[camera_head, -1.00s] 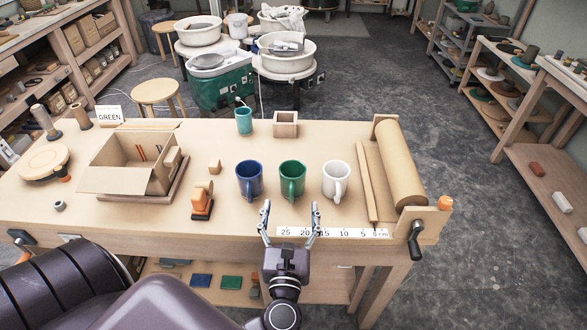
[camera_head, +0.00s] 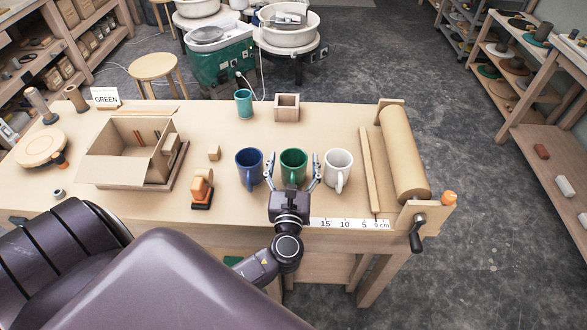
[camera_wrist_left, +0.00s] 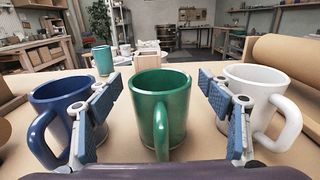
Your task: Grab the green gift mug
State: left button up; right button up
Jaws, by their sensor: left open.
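The green mug (camera_head: 293,162) stands upright on the table between the blue mug (camera_head: 249,166) and the white mug (camera_head: 338,169). My left gripper (camera_head: 293,172) is open, its two fingers on either side of the green mug in the head view. In the left wrist view the green mug (camera_wrist_left: 160,108) is centred between the blue-padded fingers (camera_wrist_left: 160,112), with its handle toward me. A gap shows on each side of it. The left finger overlaps the blue mug and the right finger overlaps the white mug in that view. My right gripper is not in view.
A teal cup (camera_head: 244,103) and a small wooden box (camera_head: 287,107) stand behind the mugs. An orange-and-black tool (camera_head: 202,188) and an open cardboard box (camera_head: 128,155) are to the left. A paper roll (camera_head: 404,155) and a printed ruler (camera_head: 345,224) are to the right.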

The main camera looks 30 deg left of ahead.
pick_arm(q)
jog(key=shift+d, duration=0.1)
jog(key=shift+c, duration=0.8)
jog(key=shift+r, duration=0.1)
jog(key=c, duration=1.3)
